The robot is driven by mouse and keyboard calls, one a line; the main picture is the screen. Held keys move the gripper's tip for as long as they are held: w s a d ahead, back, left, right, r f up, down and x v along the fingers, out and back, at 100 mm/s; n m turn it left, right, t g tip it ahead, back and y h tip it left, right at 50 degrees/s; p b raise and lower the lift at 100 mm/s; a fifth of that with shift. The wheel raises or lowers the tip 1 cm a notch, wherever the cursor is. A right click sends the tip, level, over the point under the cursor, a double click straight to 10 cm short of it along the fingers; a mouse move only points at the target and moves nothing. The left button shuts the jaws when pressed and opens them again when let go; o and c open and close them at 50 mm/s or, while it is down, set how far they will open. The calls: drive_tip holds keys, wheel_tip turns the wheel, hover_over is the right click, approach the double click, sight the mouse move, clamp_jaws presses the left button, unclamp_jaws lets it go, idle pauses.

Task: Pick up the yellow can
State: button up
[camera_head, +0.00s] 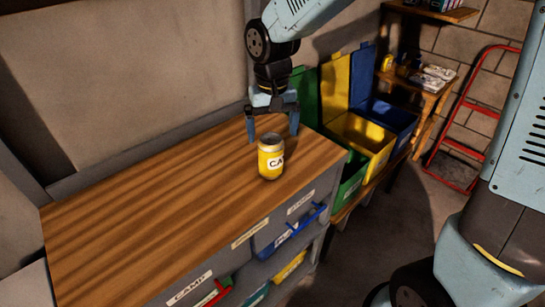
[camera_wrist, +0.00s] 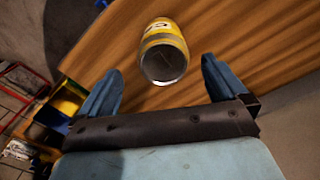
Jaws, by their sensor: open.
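The yellow can (camera_head: 270,160) stands upright on the wooden worktop (camera_head: 150,210), near its right end and front edge. It has a white label with dark letters and a grey metal top. My gripper (camera_head: 273,138) is open and points down, above and behind the can in the head view. In the wrist view the can (camera_wrist: 164,50) lies ahead of the two blue fingers (camera_wrist: 160,80), roughly midway between them sideways. Nothing is between the fingers, and the can appears apart from them.
Green, yellow and blue bins (camera_head: 365,135) stand just right of the worktop. Labelled drawers and small bins (camera_head: 285,235) sit below its front edge. A red ladder (camera_head: 465,130) and a wooden shelf (camera_head: 425,90) are at the back right. The worktop's left part is clear.

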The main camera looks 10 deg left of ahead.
sight(271, 152)
drive_tip(key=shift+s+a+f, duration=0.1)
drive_tip(key=shift+a+f, duration=0.05)
drive_tip(key=shift+f, duration=1.8)
drive_tip(key=shift+a+f, duration=0.1)
drive_tip(key=shift+f, duration=1.85)
drive_tip(key=shift+c, duration=0.5)
drive_tip(key=c, duration=1.1)
drive_tip(key=shift+o, duration=0.2)
drive_tip(key=shift+r, duration=0.1)
